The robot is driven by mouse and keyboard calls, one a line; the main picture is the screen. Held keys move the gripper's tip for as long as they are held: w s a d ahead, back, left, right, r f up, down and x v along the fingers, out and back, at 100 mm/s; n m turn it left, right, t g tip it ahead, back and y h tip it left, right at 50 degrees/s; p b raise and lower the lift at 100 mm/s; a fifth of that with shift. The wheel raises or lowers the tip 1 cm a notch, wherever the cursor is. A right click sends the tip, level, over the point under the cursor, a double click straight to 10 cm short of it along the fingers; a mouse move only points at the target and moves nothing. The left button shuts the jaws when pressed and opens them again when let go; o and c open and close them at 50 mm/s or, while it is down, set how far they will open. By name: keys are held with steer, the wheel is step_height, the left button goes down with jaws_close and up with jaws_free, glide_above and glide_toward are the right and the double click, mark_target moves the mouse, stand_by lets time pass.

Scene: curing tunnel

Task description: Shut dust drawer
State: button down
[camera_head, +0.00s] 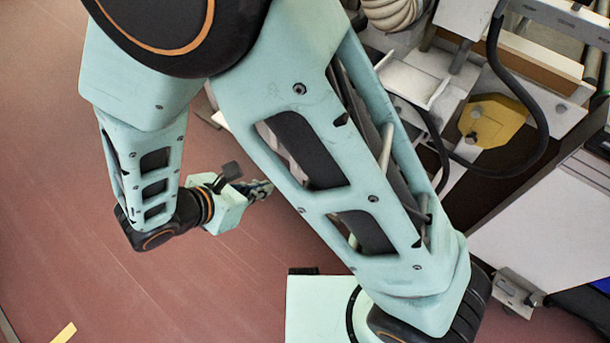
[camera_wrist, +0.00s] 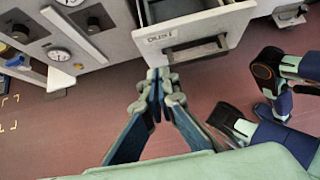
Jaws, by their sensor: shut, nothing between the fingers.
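In the wrist view the dust drawer (camera_wrist: 215,29) stands pulled out from the grey machine at the top. Its pale front carries the label DUST and a dark handle (camera_wrist: 197,50). Part of its dark inside shows behind the front. My gripper (camera_wrist: 157,74) is shut and empty, its tips close below the left part of the drawer front in the picture. I cannot tell if they touch it. In the head view my gripper (camera_head: 264,189) is over the reddish floor, and my arm hides most of the area around the drawer.
In the head view, machinery with a yellow plate (camera_head: 491,121), a black hose (camera_head: 533,135) and a pale panel (camera_head: 550,225) fills the right. The reddish floor (camera_head: 230,285) is mostly clear.

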steer(key=w+r+b+x, duration=0.1)
steer(key=b+x, duration=0.1)
steer(key=x, duration=1.1)
steer(key=shift+d, duration=0.4)
steer(key=shift+r, duration=0.1)
steer(key=w+d+b, duration=0.1)
steer(key=w+d, duration=1.1)
steer(key=w, duration=0.3)
steer(key=w+d+b, duration=0.1)
steer(key=w+d, duration=1.1)
steer(key=w, duration=0.4)
steer(key=shift+w+d+r, duration=0.15)
steer(key=shift+w+r, duration=0.05)
steer(key=shift+r, duration=0.05)
